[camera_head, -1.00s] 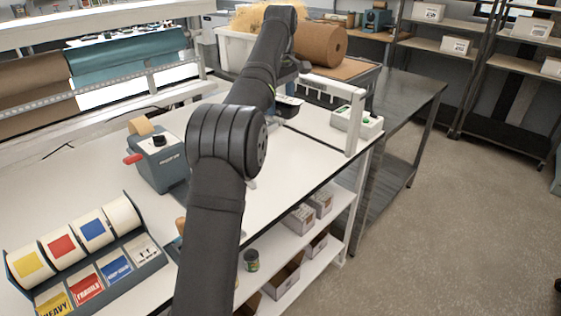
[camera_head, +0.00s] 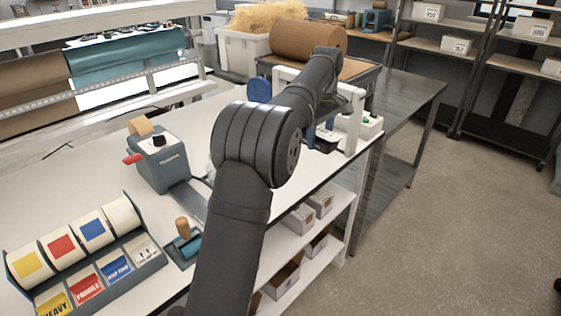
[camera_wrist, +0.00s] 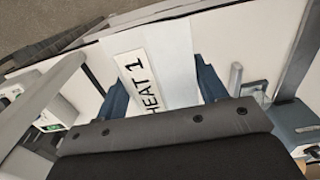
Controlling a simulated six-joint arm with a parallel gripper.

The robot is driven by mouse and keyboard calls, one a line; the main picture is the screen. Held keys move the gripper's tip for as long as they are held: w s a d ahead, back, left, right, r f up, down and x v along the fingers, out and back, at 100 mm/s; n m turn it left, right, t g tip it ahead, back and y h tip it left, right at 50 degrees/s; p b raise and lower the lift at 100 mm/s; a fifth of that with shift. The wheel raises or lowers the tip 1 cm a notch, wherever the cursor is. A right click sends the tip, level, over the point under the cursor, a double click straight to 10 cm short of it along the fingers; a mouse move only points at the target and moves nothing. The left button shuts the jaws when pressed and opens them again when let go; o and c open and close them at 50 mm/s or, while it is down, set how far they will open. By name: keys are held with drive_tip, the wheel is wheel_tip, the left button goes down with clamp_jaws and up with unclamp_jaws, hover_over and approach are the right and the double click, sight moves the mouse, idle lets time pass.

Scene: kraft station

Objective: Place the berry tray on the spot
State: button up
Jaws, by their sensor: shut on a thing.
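My gripper (camera_head: 320,132) is at the back right of the white bench, beside the pale arch-shaped frame, with blue-grey fingers pointing down. It is shut on a small dark tray (camera_head: 325,147), which I take for the berry tray. My arm and the fingers hide most of the tray, and I cannot tell whether it touches the bench. The dark housing below covers the rest. I cannot make out berries or a separate spot.
The pale arch (camera_head: 355,122) and a white box with a green button (camera_head: 371,126) stand close to my gripper. A tape dispenser (camera_head: 158,158) and label rolls (camera_head: 75,245) are on the left. A blue disc (camera_head: 259,89) is behind my arm. The bench's right edge is near.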

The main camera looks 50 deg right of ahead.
drive_tip(key=shift+w+f, duration=0.25)
drive_tip(key=shift+f, duration=0.85)
drive_tip(key=w+f, duration=0.2)
drive_tip(key=w, duration=0.1)
drive_tip(key=w+f, duration=0.2)
drive_tip(key=w, duration=0.2)
drive_tip(key=w+f, duration=0.2)
drive_tip(key=w, duration=0.2)
drive_tip(key=shift+w+a+f, duration=0.1)
drive_tip(key=shift+a+f, duration=0.1)
drive_tip(key=shift+f, duration=2.2)
drive_tip(key=shift+f, duration=0.1)
drive_tip(key=o, duration=1.1)
drive_tip(key=shift+c, duration=0.2)
wheel_tip(320, 180, up, 12)
